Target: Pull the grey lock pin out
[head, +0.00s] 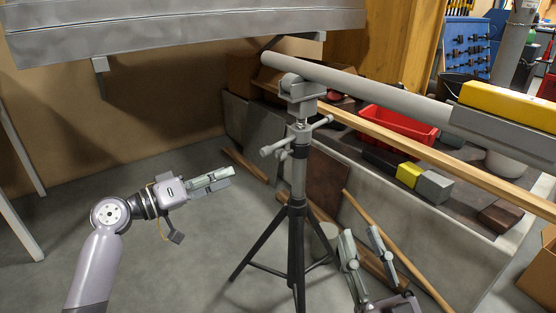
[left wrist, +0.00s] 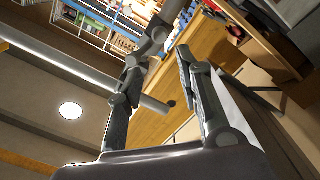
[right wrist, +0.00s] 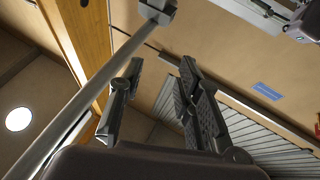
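A grey stand (head: 300,165) on dark tripod legs holds up a long grey tube (head: 360,85). A grey crossbar with rounded ends (head: 278,147) and a smaller knob (head: 284,155) sit on its neck. One of these may be the grey lock pin; I cannot tell which. My left gripper (head: 222,177) is left of the stand, apart from it, pointing right. Its fingers are apart and empty in the left wrist view (left wrist: 160,85). My right gripper (head: 362,238) is low, right of the stand, pointing up. Its fingers are spread and empty in the right wrist view (right wrist: 158,75).
A grey metal duct (head: 190,35) hangs along the wall at the top left. A bench behind the stand carries a red crate (head: 398,125) and blocks. A yellow block (head: 508,103) lies at the right. Wooden boards lean behind the tripod. The floor at left is clear.

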